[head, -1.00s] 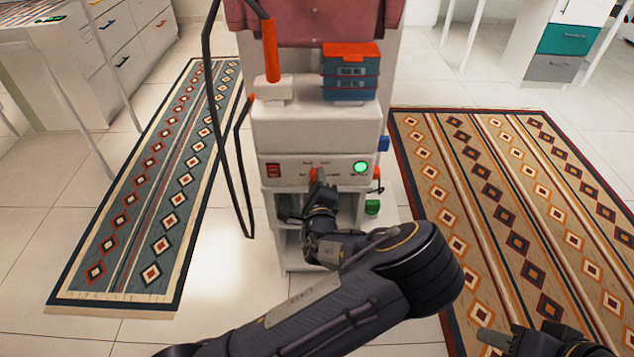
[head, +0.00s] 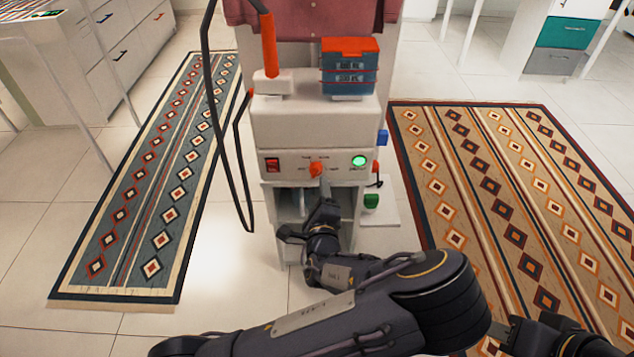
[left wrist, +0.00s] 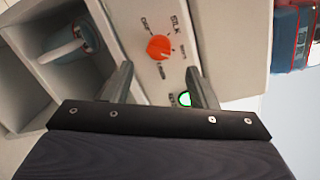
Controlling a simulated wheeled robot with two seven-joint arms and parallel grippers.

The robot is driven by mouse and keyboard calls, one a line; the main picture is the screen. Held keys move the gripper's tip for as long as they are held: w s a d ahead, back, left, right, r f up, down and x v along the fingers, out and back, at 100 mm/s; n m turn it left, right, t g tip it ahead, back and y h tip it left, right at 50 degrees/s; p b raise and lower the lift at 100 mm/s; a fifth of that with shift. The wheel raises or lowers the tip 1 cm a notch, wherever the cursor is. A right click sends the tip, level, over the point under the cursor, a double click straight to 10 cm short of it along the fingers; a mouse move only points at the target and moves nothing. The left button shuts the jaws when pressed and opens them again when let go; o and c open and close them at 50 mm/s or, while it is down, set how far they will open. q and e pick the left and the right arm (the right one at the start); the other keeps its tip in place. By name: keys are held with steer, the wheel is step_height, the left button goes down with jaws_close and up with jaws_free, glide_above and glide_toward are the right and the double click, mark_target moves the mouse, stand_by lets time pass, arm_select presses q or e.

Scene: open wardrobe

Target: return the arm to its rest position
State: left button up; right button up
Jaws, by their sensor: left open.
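The orange knob (head: 316,169) sits on the front panel of a white steam station (head: 315,122), and it also shows in the left wrist view (left wrist: 158,47) with printed settings around it. My left gripper (head: 314,208) is open and empty, just below and in front of the knob. In the left wrist view its fingers (left wrist: 160,78) stand apart, with the knob beyond them and clear of both. My right gripper (head: 492,345) is partly in view at the lower right edge, mostly hidden behind my left arm, so its jaws cannot be made out.
A green lit button (head: 359,160) and a red switch (head: 272,164) flank the knob. Black hoses (head: 217,130) hang at the station's left. Open shelves lie below the panel. A blue box with orange lid (head: 350,66) stands on top. Rugs (head: 160,190) lie on both sides.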

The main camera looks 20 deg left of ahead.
arm_select(q)
steer(key=shift+s+d, duration=0.15)
steer(key=shift+s, duration=0.35)
steer(key=s+f+n+g+h, duration=0.55)
steer(key=n+g, duration=0.35)
steer(key=n, duration=0.3)
steer(key=s+r+n+g+h, duration=0.1)
steer(key=s+r+n+h, duration=0.2)
steer(key=s+r, duration=0.3)
steer(key=s+r+n+g+h, duration=0.1)
steer(key=s+r+n+h, duration=0.2)
steer(key=r, duration=0.5)
steer(key=s+a+r+n+y, duration=0.1)
steer(key=s+a+r, duration=0.15)
steer(key=s, duration=0.45)
steer(key=s+a+r+n+y, duration=0.1)
steer(key=s+a+r+n, duration=0.1)
steer(key=s+a, duration=0.3)
step_height(320, 180, up, 21)
steer(key=s+d+p, duration=0.1)
steer(key=p, duration=2)
steer(key=shift+s+r, duration=0.2)
steer(key=shift+s, duration=0.05)
